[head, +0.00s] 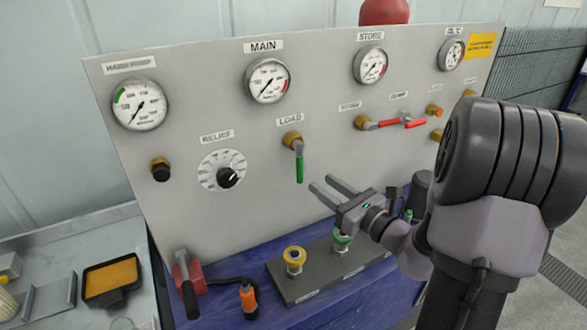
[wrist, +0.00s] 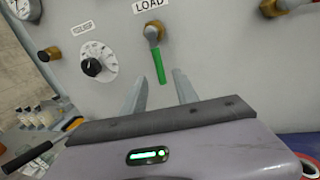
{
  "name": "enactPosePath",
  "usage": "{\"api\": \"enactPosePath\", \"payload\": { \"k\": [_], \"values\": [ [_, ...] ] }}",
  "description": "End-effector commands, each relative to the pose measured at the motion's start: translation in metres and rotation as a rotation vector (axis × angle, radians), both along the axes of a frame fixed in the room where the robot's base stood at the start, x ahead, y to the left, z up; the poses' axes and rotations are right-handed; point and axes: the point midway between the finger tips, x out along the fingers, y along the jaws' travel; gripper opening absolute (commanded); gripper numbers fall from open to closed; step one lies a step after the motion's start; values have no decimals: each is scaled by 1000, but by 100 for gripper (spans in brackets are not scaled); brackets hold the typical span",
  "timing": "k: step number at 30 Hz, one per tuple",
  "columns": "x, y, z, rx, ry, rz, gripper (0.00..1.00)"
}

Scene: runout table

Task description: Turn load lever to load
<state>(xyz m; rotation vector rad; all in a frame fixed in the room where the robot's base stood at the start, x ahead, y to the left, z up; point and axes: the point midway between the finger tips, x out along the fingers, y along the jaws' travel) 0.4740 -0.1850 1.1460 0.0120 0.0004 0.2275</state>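The load lever (head: 299,164) has a green handle hanging down from a brass valve fitting under the LOAD label (head: 291,119) on the grey panel. It also shows in the wrist view (wrist: 158,64), just beyond my fingers, with the handle pointing down. My gripper (head: 328,186) is open and empty. Its two fingers point at the panel, to the right of and below the lever in the head view. In the wrist view the gripper (wrist: 161,90) has the lower end of the handle roughly in line with the gap between its fingers. I see no contact.
The relief knob (head: 226,177) is left of the lever; a red-handled valve (head: 388,124) is to its right. Below stand a dark block (head: 310,280) with yellow and green fittings, an orange-handled part (head: 248,297) and a red block with a black lever (head: 187,277).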

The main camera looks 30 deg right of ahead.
Motion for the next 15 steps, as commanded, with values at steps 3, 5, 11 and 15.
{"api": "enactPosePath", "payload": {
  "k": [3, 5, 11, 15],
  "values": [
    [35, 11, -1, -3, -1, 7, 36],
    [51, 14, -1, -2, -1, 7, 36],
    [85, 22, -1, -2, 0, 5, 36],
    [95, 23, 0, -2, 0, 3, 36]
  ]
}}
